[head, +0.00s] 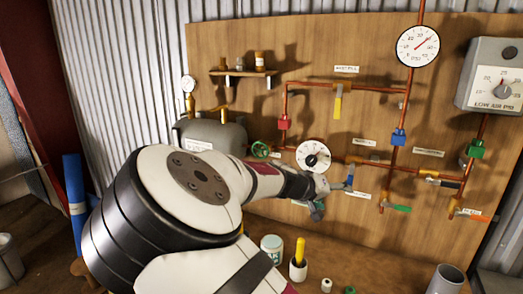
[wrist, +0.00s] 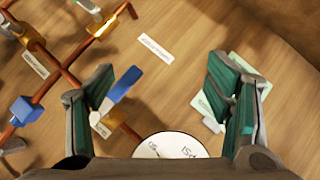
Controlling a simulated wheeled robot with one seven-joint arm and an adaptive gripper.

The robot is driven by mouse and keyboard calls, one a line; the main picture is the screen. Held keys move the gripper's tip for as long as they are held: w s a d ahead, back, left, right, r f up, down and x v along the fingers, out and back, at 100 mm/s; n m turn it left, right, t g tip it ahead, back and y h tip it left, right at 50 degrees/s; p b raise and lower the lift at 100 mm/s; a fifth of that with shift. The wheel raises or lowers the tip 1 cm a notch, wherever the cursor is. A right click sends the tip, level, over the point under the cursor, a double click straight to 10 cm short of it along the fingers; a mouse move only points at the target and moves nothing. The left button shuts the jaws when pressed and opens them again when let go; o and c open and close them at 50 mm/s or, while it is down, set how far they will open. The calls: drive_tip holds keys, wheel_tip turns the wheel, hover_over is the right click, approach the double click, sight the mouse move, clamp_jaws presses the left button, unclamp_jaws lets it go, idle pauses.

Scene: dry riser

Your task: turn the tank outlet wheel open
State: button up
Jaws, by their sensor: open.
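The tank outlet wheel is a small green handwheel (head: 261,150) at the right end of the grey tank (head: 212,135), on the copper pipe in the head view. I cannot make it out in the wrist view. My gripper (head: 321,198) is right of and lower than the wheel, in front of the board below the large white gauge (head: 313,155). In the wrist view my gripper (wrist: 166,98) is open, its two fingers well apart with nothing between them. A blue lever (wrist: 127,84) shows beside the left finger, and the gauge's edge (wrist: 170,145) shows at the bottom.
Copper pipes with coloured levers cover the wooden board (head: 230,45). A yellow lever (head: 339,105) hangs above the gripper. A grey control box (head: 490,75) is at upper right. A jar (head: 271,247) and a cup with a yellow handle (head: 298,268) stand below on the bench.

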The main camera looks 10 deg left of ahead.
drive_tip(key=w+a+r+n+t, duration=0.1)
drive_tip(key=a+r+n+t, duration=0.15)
drive_tip(key=a, duration=0.55)
drive_tip(key=w+a+r+n+t, duration=0.2)
drive_tip(key=a+r+t, duration=0.1)
drive_tip(key=a, duration=0.4)
drive_tip(key=n+t+y+p, duration=0.1)
drive_tip(key=n+t+y, duration=0.2)
drive_tip(key=t, duration=0.1)
approach(260, 151)
drive_tip(key=x, duration=1)
drive_tip(key=shift+w, duration=0.3)
drive_tip(key=c, duration=1.2)
